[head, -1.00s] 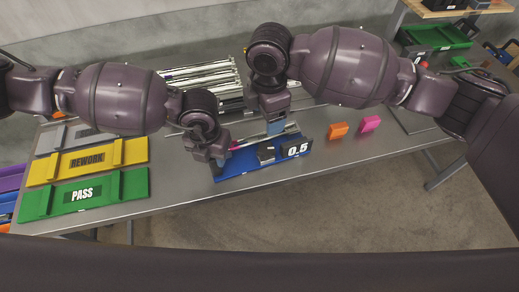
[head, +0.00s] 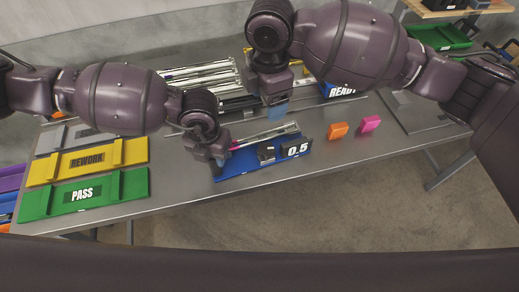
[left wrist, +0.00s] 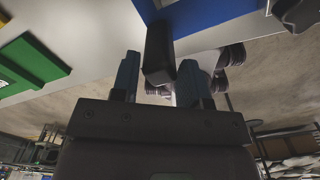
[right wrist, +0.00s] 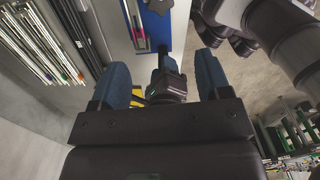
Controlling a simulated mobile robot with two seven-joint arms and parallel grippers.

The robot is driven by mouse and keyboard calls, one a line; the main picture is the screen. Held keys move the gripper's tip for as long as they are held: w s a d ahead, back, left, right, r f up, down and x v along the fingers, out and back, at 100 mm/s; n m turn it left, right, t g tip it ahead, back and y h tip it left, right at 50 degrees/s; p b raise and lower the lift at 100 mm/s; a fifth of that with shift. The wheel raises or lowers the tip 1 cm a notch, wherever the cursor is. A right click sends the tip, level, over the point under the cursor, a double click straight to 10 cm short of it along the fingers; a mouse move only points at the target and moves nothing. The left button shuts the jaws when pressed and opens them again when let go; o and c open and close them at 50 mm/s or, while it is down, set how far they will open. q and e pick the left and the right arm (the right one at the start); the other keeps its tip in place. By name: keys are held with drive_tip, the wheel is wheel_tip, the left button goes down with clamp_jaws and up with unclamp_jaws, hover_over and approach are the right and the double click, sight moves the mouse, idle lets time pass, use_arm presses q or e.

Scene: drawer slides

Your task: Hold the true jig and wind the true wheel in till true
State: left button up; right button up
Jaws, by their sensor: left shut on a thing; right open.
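The blue jig (head: 232,168), marked 0.5, lies near the table's front edge. A silver slide with a pink end (head: 268,134) lies along its back side. A dark block (head: 266,153) stands on the jig. A dark round part that may be the wheel shows in the left wrist view (left wrist: 298,14) and the right wrist view (right wrist: 158,5). My left gripper (head: 220,158) is shut on a black handle (left wrist: 158,52) at the jig's left end. My right gripper (head: 278,110) is open and empty, behind the slide and apart from it.
An orange block (head: 338,130) and a pink block (head: 370,123) sit right of the jig. The yellow REWORK tray (head: 50,170) and green PASS tray (head: 40,202) lie at left. Several silver slides (head: 200,76) lie behind. A blue READY tray (head: 340,90) is at the back.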

sight(266, 148)
wheel_tip(266, 148, down, 9)
drive_tip(key=n, duration=0.5)
drive_tip(key=shift+n, duration=0.3)
drive_tip(key=shift+f, duration=4.5)
drive_tip(key=c, duration=1.1)
drive_tip(key=shift+o, duration=0.2)
drive_tip(key=m, duration=0.3)
drive_tip(key=o, duration=1.1)
drive_tip(key=shift+c, duration=0.2)
